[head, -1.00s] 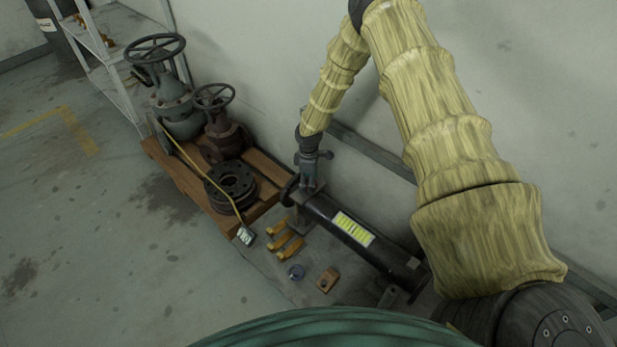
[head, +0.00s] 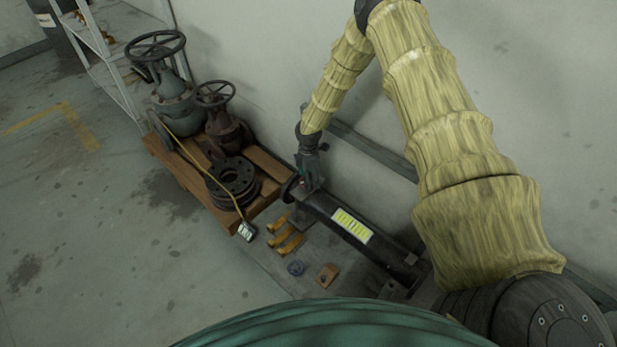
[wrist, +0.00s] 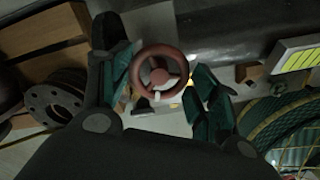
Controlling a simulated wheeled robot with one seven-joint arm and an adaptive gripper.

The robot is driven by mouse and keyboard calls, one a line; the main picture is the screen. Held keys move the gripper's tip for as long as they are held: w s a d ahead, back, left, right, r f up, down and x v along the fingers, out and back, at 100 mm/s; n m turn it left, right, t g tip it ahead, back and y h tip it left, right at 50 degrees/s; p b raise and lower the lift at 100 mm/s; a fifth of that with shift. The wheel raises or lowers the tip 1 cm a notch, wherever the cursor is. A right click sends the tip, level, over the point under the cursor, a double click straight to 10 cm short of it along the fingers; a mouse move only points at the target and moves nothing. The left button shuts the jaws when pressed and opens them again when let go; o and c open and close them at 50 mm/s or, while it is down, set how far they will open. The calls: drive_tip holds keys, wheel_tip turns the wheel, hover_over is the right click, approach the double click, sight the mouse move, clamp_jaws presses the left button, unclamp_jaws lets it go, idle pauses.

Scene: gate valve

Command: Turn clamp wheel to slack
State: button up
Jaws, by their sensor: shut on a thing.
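The clamp wheel (wrist: 147,53) is a small reddish-brown handwheel with a round hub, seen face-on in the middle of the wrist view. My gripper (wrist: 163,80) has its two dark green padded fingers on the left and right sides of the wheel, and it is shut on it. In the head view my gripper (head: 308,178) points down at the left end of a black pipe (head: 345,222) with a yellow-and-white label. The wheel is mostly hidden there behind my fingers. Which way the clamp's jaw stands cannot be told.
A wooden pallet (head: 178,172) to the left carries two handwheel valves (head: 172,95) and stacked dark flanges (head: 232,182). Yellow brackets (head: 285,240), a blue ring (head: 296,268) and a brown block (head: 327,275) lie before the pipe. The wall stands close behind; open floor lies left.

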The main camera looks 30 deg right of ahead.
drive_tip(key=o, duration=1)
drive_tip(key=shift+o, duration=0.2)
drive_tip(key=shift+r, duration=0.1)
wheel_tip(320, 180, up, 12)
idle(0.5)
